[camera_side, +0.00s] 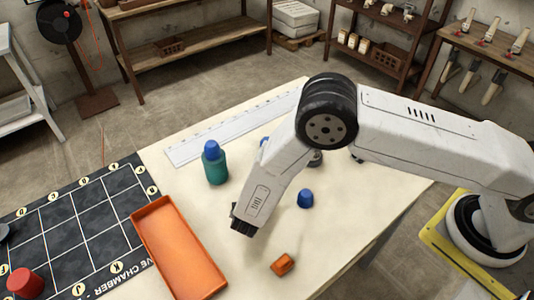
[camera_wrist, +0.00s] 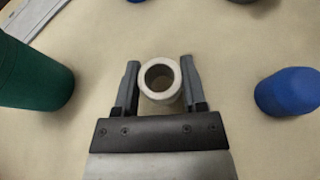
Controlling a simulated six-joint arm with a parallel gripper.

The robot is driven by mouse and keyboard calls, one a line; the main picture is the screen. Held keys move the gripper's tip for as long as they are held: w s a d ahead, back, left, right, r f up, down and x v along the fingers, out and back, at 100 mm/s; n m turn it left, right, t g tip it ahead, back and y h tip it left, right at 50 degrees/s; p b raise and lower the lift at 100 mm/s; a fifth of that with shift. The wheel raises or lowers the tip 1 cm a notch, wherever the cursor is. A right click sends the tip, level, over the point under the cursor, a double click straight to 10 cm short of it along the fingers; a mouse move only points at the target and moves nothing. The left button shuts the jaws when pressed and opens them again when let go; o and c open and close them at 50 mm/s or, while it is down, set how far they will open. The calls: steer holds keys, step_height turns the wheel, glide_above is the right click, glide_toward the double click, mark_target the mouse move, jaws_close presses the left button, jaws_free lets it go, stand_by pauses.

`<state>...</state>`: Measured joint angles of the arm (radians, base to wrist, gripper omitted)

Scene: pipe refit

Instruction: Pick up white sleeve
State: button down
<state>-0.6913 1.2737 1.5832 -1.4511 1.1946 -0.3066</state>
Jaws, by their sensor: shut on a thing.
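The white sleeve (camera_wrist: 160,80) is a short hollow ring seen from above in the wrist view, between the two fingers of my gripper (camera_wrist: 160,85). The fingers are shut on its sides. In the side view my gripper (camera_side: 241,222) points down close over the table, and the sleeve is hidden there behind the arm. I cannot tell whether the sleeve touches the table.
A green cylinder (camera_side: 215,168) with a blue top (camera_side: 211,147) stands to the left. A blue piece (camera_side: 305,198) lies to the right and an orange piece (camera_side: 283,265) in front. An orange tray (camera_side: 180,252) and a dark grid board (camera_side: 75,225) with a red cylinder (camera_side: 25,283) lie left.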

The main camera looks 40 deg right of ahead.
steer(key=shift+r, duration=0.45)
steer(key=s+d+r, duration=0.3)
steer(key=s+r, duration=0.8)
steer(key=s, duration=0.2)
steer(key=shift+s+d, duration=0.25)
steer(key=shift+d, duration=0.1)
steer(key=shift+a, duration=0.1)
